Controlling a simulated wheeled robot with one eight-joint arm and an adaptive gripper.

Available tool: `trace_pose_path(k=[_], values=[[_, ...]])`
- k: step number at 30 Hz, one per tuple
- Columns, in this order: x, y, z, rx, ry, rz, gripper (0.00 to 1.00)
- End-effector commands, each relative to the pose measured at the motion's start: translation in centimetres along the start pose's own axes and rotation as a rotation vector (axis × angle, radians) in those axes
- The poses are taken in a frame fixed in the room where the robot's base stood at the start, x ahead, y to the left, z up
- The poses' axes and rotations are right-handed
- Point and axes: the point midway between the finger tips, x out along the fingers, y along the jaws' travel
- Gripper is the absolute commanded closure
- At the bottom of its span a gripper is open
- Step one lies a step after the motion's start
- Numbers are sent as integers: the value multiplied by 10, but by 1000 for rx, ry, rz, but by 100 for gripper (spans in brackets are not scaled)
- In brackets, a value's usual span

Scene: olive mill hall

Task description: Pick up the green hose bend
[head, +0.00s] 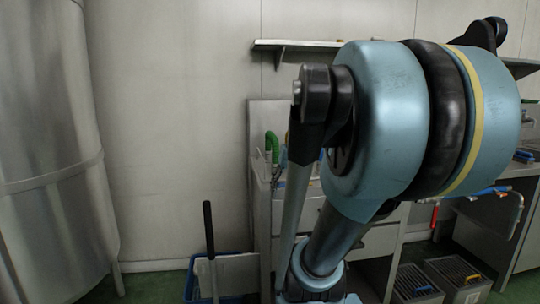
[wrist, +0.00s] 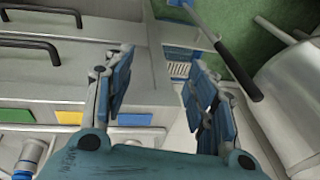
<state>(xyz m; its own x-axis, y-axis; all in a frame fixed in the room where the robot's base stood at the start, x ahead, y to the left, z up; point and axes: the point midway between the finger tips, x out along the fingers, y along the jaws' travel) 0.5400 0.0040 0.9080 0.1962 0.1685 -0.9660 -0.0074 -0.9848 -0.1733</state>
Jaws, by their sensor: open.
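The green hose bend (head: 272,147) stands at the left end of the steel counter in the head view, partly beside my arm. It is not visible in the wrist view. My gripper (wrist: 163,80) is open and empty in the wrist view, its blue fingers wide apart. It points down past the front of a drawer cabinet toward the floor, away from the bend. In the head view I cannot make out the gripper; my large blue arm joint covers much of the counter.
The steel counter (head: 262,190) has a wall shelf (head: 298,43) above it. A blue bin (head: 235,299) with a black-handled tool (head: 209,240) stands on the floor left of it. A big steel tank (head: 55,150) fills the left. Grey crates (head: 415,284) stand at lower right.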

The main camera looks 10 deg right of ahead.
Motion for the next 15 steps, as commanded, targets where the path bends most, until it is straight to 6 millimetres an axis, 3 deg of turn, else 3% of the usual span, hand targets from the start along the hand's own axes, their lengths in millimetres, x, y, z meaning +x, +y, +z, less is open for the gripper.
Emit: trace_pose_path(k=[1, 8, 15], values=[[-16, -1, -22, 11, 4, -21, 48], [-78, -3, -113, 48, 30, -125, 48], [-136, 12, -209, 82, 72, -231, 48]])
